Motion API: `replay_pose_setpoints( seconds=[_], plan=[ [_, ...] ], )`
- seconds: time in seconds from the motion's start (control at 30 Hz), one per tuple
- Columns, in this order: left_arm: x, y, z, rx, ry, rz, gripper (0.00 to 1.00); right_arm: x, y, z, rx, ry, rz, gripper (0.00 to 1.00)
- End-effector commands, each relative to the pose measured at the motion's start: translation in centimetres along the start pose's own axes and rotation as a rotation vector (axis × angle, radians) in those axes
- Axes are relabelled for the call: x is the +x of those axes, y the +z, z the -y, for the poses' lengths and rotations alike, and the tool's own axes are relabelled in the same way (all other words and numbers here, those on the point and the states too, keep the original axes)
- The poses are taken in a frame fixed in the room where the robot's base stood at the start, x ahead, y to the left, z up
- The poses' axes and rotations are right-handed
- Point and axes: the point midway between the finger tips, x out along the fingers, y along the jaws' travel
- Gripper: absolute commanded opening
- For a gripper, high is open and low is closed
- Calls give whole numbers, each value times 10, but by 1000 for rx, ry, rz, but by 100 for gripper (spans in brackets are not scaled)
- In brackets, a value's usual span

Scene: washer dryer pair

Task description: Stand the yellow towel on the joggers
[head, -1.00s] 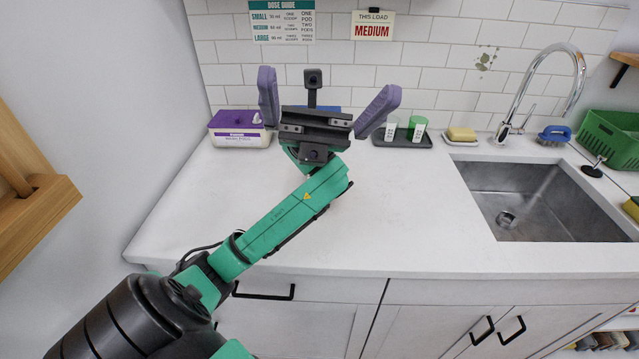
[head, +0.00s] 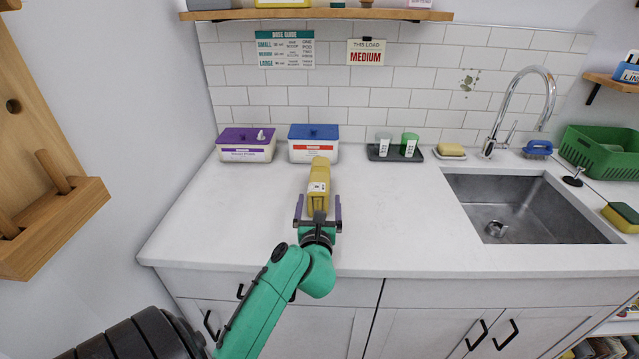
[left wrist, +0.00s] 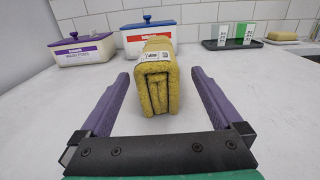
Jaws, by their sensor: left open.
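The yellow towel (head: 319,180) is a folded, long block with a white label on top, lying on the white counter. Its folded near end faces me in the left wrist view (left wrist: 157,92). My left gripper (head: 318,203) is open and low over the counter at the towel's near end. In the left wrist view its purple fingers (left wrist: 160,78) stand on either side of that end, with a gap on each side. I do not see the joggers in either view. My right gripper is not in view.
A purple-lidded box (head: 246,146) and a blue-lidded box (head: 313,144) stand behind the towel. A dark tray (head: 396,154) with two cups is to their right. The sink (head: 525,205) is at right. The counter between towel and sink is clear.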

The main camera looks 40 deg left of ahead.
Motion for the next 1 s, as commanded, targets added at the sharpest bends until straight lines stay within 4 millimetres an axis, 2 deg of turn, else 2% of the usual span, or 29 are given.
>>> replay_pose_setpoints(
  seconds=[0.03, 0.1, 0.27, 0.43, 0.53, 0.7, 0.97, 1.0],
  plan=[
    [13, 4, 0, 1, 1, 2, 100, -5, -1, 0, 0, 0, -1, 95],
    [25, 2, 0, 1, 0, 0, 100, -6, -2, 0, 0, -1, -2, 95],
    [46, 2, -2, 2, 2, 0, 100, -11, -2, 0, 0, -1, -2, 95],
    [79, 0, -4, 4, 1, 1, 100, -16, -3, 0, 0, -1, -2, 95],
    [86, -1, -4, 3, 1, -1, 100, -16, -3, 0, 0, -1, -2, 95],
    [86, -2, -4, 3, 1, -1, 100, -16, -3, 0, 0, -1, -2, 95],
    [86, -1, -4, 4, 1, 0, 1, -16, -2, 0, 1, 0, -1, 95],
    [86, 0, -4, 3, 0, 2, 0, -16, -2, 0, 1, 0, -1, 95]
  ],
)
